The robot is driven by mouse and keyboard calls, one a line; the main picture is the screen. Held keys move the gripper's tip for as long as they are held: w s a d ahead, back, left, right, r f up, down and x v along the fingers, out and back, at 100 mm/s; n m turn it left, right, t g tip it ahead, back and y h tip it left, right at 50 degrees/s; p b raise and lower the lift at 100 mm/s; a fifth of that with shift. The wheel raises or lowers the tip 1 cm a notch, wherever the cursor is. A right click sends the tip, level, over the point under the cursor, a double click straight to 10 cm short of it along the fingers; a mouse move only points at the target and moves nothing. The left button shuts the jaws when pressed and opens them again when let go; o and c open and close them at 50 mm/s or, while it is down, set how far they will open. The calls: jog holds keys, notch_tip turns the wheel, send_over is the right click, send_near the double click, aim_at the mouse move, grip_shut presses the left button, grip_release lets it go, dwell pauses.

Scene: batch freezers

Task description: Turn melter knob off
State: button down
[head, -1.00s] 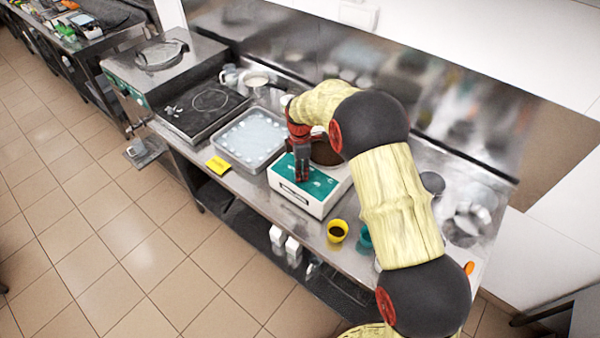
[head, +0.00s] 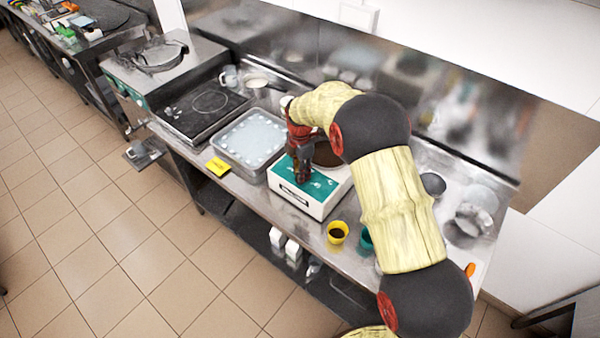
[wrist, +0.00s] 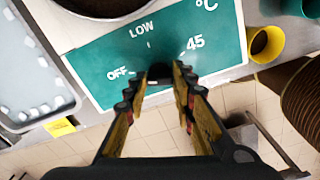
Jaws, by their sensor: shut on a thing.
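The melter (head: 296,203) is a white box with a teal control panel (head: 317,185), standing on the steel counter. In the wrist view the panel (wrist: 110,55) carries the marks OFF, LOW, 45 and °C. The dark knob (wrist: 160,71) sits low on the panel, between the fingertips and partly hidden by them. My gripper (wrist: 160,84) is shut on the knob, its fingers on either side. In the head view my gripper (head: 302,178) points down onto the panel and hides the knob. Which mark the knob points to I cannot tell.
A steel tray of white pieces (head: 225,153) stands left of the melter, with a yellow note (head: 217,166) at the counter edge. A yellow cup (head: 337,232) and a teal cup (head: 365,239) stand to the right. A dark-filled pan (head: 327,154) is behind the panel.

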jog(key=c, duration=1.6)
grip_release()
jog(key=shift+o, duration=0.6)
notch_tip(320, 180, up, 12)
